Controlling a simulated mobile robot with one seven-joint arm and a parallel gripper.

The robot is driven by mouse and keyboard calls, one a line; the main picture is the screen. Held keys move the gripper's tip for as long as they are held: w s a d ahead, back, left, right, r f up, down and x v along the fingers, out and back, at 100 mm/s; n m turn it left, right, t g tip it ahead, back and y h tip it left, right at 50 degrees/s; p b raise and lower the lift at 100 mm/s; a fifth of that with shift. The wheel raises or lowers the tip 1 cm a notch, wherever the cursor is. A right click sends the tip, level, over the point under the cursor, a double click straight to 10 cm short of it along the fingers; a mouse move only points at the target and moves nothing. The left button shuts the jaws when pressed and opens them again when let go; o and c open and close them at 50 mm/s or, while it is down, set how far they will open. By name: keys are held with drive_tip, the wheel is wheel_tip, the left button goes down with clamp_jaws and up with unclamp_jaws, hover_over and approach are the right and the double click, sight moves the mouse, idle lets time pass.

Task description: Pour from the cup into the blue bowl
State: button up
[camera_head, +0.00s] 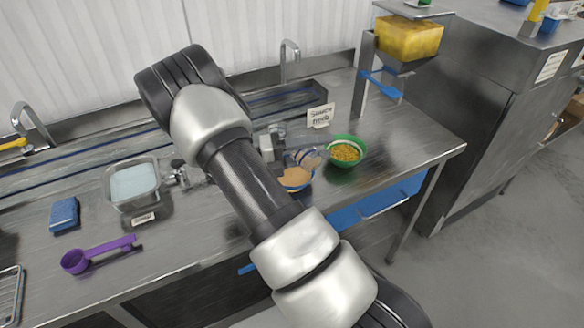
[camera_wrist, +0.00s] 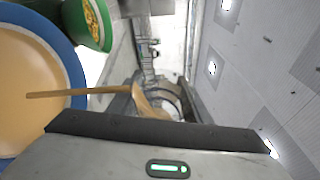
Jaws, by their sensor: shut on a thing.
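My gripper (camera_head: 290,152) is shut on a clear cup (camera_head: 311,158), holding it tilted over the blue bowl (camera_head: 297,188). In the wrist view the cup (camera_wrist: 172,97) lies between the fingers, with tan grains at its mouth. A thin tan stream (camera_wrist: 75,93) runs from the cup toward the blue bowl, whose blue rim (camera_wrist: 75,60) shows at the left edge. The bowl holds a broad tan fill (camera_wrist: 28,75). My arm hides part of the area around the gripper in the head view.
A green bowl (camera_head: 359,161) with yellow contents stands close to the right of the blue bowl. A small sign (camera_head: 320,116) stands behind. A metal tray (camera_head: 120,190), a blue sponge (camera_head: 64,214) and a purple scoop (camera_head: 95,256) lie left. A yellow-filled dispenser (camera_head: 408,40) stands back right.

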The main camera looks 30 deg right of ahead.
drive_tip(key=shift+w+r+n+h+p, duration=0.3)
drive_tip(key=shift+r+n+h+p, duration=0.15)
drive_tip(key=shift+n+p, duration=0.65)
idle(0.5)
drive_tip(key=shift+f, duration=0.1)
drive_tip(key=s+f+m+t+y+b, duration=0.1)
drive_tip(key=s+f+m+b, duration=0.1)
drive_tip(key=f+m+b, duration=0.1)
drive_tip(key=s+f+m+t+y+b, duration=0.1)
drive_tip(key=s+f+m+y+b, duration=0.1)
drive_tip(key=m, duration=0.3)
drive_tip(key=s+d+f+m+t+y+b, duration=0.1)
drive_tip(key=s+f+m+t+y+b, duration=0.1)
drive_tip(key=f+m+b, duration=0.2)
drive_tip(key=shift+s+d+f+m+b, duration=0.1)
drive_tip(key=shift+s+f+m+b, duration=0.2)
drive_tip(key=shift+m+b, duration=0.25)
drive_tip(key=f+m+b, duration=0.1)
drive_tip(key=s+t+b, duration=0.1)
drive_tip(key=b, duration=0.1)
drive_tip(key=shift+s+d+f+m+b, duration=0.1)
drive_tip(key=shift+s+f+m+b, duration=0.05)
drive_tip(key=shift+f+m+b, duration=0.2)
